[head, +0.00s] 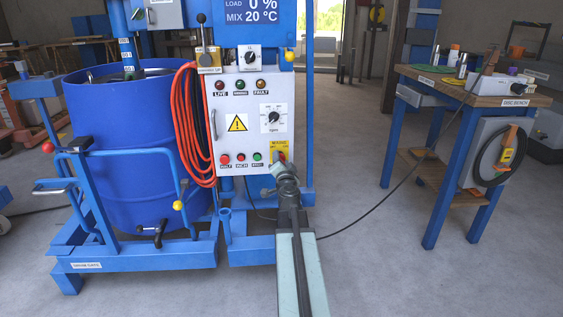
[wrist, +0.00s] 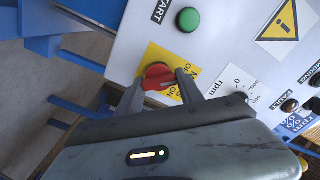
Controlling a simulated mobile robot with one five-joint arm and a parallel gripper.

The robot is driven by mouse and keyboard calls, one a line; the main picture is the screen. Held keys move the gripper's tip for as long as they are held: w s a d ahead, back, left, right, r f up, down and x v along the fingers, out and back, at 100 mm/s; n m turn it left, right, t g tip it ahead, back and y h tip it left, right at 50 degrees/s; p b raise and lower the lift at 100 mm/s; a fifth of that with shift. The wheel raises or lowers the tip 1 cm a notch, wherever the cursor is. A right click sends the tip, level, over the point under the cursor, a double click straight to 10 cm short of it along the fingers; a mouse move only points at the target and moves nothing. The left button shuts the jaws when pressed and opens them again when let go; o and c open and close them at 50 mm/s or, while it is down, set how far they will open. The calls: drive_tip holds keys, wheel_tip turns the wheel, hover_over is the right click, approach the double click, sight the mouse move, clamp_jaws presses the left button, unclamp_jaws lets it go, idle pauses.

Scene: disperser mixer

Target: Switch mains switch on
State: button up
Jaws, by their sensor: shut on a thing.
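The mains switch is a red rotary knob (wrist: 158,76) on a yellow plate (wrist: 183,58), seen in the wrist view. My gripper (wrist: 160,85) is shut on the red knob, with one finger on each side of it. In the head view my gripper (head: 282,168) reaches the lower right corner of the white control panel (head: 245,150). There it covers most of the knob, and the yellow plate (head: 279,147) shows just above it. The lower part of the knob is partly hidden by my gripper in the wrist view.
A green START button (wrist: 188,20) sits close to the knob. Coiled orange cable (head: 186,125) hangs at the panel's left, beside a blue drum (head: 130,150). A workbench (head: 470,85) with tools stands at the right. The floor between is clear except for a black cable.

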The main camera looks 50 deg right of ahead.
drive_tip(key=m, duration=0.8)
drive_tip(key=shift+s+f+m, duration=0.1)
drive_tip(key=shift+f+m, duration=0.05)
drive_tip(key=shift+m, duration=0.15)
drive_tip(key=m, duration=0.4)
drive_tip(key=shift+a+f+m, duration=0.1)
drive_tip(key=shift+m, duration=2)
drive_tip(key=o, duration=1.4)
